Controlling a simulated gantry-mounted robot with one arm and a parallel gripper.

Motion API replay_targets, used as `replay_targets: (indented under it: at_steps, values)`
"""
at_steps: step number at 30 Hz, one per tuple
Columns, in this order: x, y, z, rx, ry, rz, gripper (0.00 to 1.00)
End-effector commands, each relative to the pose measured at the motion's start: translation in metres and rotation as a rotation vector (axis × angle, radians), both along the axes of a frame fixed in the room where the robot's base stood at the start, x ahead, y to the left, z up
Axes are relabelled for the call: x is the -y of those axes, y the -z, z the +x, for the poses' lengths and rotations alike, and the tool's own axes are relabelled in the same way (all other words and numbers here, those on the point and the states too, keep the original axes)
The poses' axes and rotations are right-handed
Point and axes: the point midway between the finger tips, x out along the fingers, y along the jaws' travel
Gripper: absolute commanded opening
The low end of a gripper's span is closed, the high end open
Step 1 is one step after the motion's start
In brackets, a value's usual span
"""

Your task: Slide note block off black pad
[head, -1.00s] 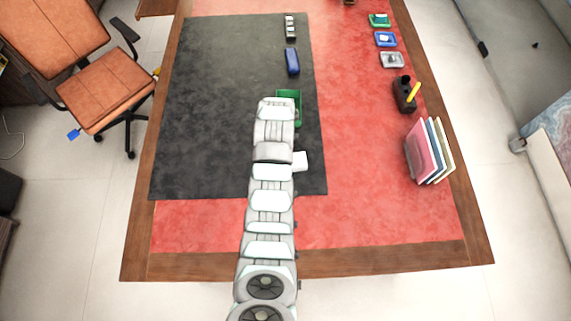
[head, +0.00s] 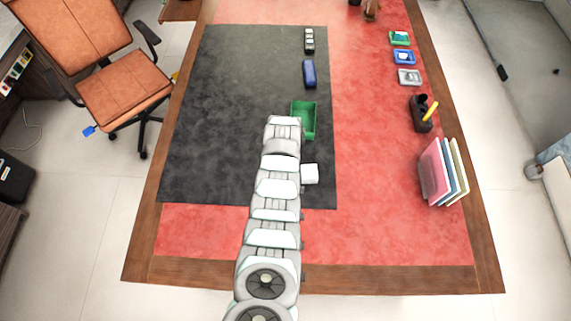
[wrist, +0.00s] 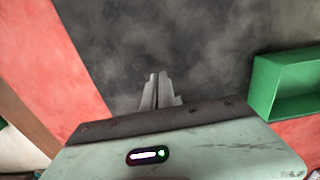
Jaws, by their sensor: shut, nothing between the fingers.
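The black pad (head: 225,110) lies on the red desk top; it also fills the upper middle of the wrist view (wrist: 210,35). A white block (head: 310,173), which looks like the note block, sits on the pad near its right edge, just right of my arm. I cannot make it out in the wrist view. My gripper (wrist: 161,77) is shut and empty over the pad in the wrist view. In the head view my own arm hides its fingers.
A green open box (head: 309,119) stands on the pad beyond the block, also in the wrist view (wrist: 288,82). A blue object (head: 309,74) lies farther back. Upright folders (head: 442,172) and a pen holder (head: 420,114) stand right. Red surface right of the block is clear.

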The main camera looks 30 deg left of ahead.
Motion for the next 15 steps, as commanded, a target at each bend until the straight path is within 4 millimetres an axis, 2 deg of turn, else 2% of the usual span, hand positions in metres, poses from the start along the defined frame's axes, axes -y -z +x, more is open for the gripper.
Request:
replay_targets:
  at_steps: [5,9,15]
  values:
    - [0.000,0.016,-0.001,-0.002,-0.001,-0.001,0.00]
    - [0.020,0.015,0.008,-0.001,0.002,0.000,0.00]
    - [0.034,0.016,0.015,0.001,0.000,0.001,0.00]
